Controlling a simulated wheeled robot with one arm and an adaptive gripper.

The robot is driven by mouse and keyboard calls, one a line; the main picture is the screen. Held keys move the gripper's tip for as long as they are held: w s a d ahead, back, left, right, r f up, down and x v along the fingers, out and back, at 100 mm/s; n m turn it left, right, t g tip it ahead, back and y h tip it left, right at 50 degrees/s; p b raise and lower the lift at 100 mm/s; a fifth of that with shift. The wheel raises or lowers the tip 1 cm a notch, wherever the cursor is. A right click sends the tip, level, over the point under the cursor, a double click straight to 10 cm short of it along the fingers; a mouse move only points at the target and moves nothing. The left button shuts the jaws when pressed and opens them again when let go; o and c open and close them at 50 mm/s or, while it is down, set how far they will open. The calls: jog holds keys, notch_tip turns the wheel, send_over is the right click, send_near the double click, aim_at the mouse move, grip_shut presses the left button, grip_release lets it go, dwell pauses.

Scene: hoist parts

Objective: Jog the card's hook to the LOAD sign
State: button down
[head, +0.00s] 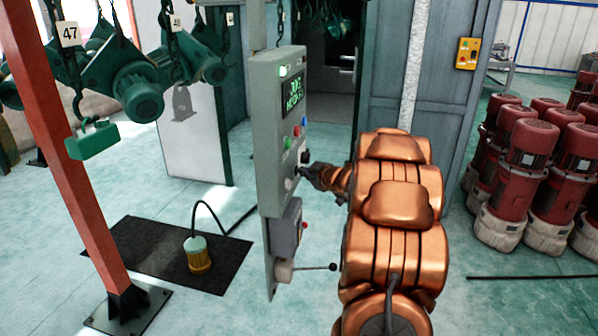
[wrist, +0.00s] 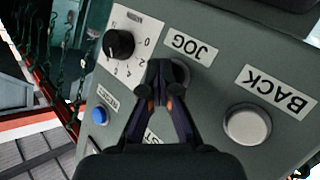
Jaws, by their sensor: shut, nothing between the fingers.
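The grey control panel (head: 278,150) hangs in the middle of the head view, with green text on its small screen (head: 291,91) that I cannot read surely. My gripper (head: 300,172) is at the panel's button face. In the wrist view my gripper (wrist: 164,72) is shut and empty, its tips over the round button (wrist: 181,73) by the JOG label (wrist: 190,49). They partly hide that button, and I cannot tell whether it is pressed. Hooks hang at the upper left, with number tags 47 (head: 68,33) and apparently 49 (head: 175,22). I cannot make out a card or LOAD sign.
The wrist view also shows a BACK button (wrist: 247,126), a black dial (wrist: 119,43) and a blue button (wrist: 99,116). A green block (head: 91,140) hangs under tag 47. Red motors (head: 530,160) crowd the right.

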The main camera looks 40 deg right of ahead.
jog(key=shift+s, duration=0.1)
jog(key=shift+s+d+p, duration=0.5)
jog(key=shift+s, duration=0.1)
dwell(0.3)
jog(key=shift+s+d+p, duration=0.6)
jog(key=shift+s+d, duration=0.1)
jog(key=shift+s, duration=0.35)
jog(key=shift+s+d+p, duration=0.6)
jog(key=shift+s+d, duration=0.1)
jog(key=shift+s, duration=0.3)
